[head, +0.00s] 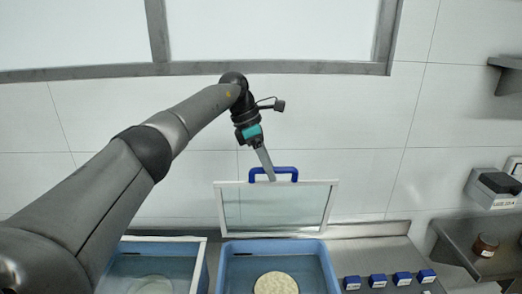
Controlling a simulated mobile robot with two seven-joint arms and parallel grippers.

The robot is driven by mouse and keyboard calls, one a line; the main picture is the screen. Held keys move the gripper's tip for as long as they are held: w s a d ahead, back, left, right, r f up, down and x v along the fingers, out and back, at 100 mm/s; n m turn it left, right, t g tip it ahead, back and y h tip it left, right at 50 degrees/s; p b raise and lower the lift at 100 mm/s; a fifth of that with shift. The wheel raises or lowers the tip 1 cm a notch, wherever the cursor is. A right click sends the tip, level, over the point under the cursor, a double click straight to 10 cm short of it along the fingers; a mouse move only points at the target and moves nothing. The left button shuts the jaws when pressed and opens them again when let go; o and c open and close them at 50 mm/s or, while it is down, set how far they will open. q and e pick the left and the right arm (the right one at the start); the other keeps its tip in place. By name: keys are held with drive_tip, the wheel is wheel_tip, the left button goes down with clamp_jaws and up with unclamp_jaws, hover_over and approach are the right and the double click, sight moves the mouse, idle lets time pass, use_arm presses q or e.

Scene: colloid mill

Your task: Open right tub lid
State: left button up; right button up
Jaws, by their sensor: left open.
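The right tub (231,262) is a blue open-topped tub at the bottom centre of the head view, with a round pale disc (276,284) inside. Its lid (280,210) is a clear pane with a light frame, standing raised at the tub's back edge. A blue handle (290,171) sits on the lid's upper edge. My left gripper (269,177) is at the handle, its fingers overlapping the handle's middle in the picture. It is open. I cannot tell whether it touches the handle. My right gripper is not in view.
The left tub (204,262) is beside it, with a light-framed clear cover over it. Several small blue boxes (377,281) stand on the metal counter at right. A brown jar (486,245) sits on a side shelf. A tiled wall (330,120) is close behind.

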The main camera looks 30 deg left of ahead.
use_arm(q)
drive_tip(key=p+v, duration=0.1)
drive_tip(key=v, duration=1.3)
drive_tip(key=shift+s+r, duration=0.25)
drive_tip(key=shift+r, duration=0.15)
drive_tip(key=shift+f, duration=0.1)
